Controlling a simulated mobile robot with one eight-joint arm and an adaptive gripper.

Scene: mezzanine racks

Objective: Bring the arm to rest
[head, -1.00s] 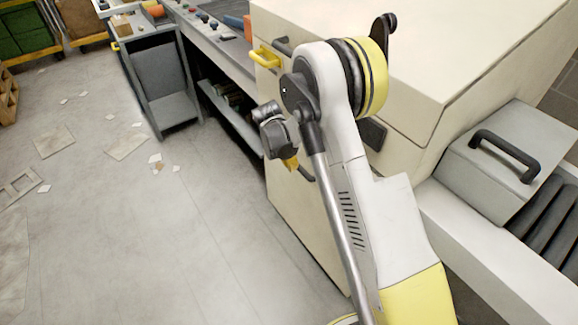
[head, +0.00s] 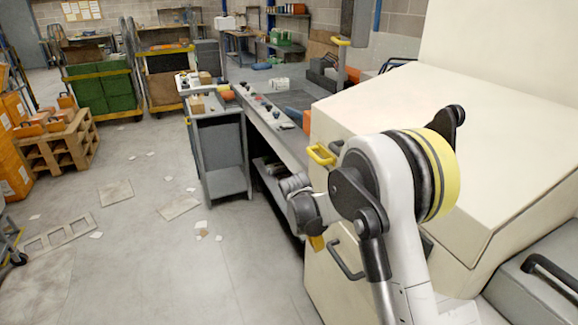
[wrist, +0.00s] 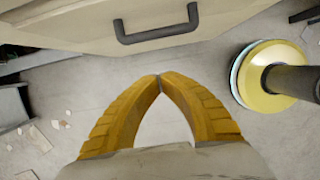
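My arm (head: 396,200) is folded in the right half of the head view, in front of a cream machine cabinet. My gripper (head: 317,243) hangs at its left side, its yellow fingers pointing down. In the wrist view my gripper (wrist: 159,77) has both yellow fingers meeting at the tips, with nothing between them but bare floor showing. It holds nothing.
The cream cabinet (head: 440,110) stands close behind the arm; its dark handle (wrist: 156,36) is just beyond the fingertips in the wrist view. A grey workbench (head: 262,125) extends behind. Wooden pallets (head: 57,150) stand at left. Open floor with scattered scraps lies left.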

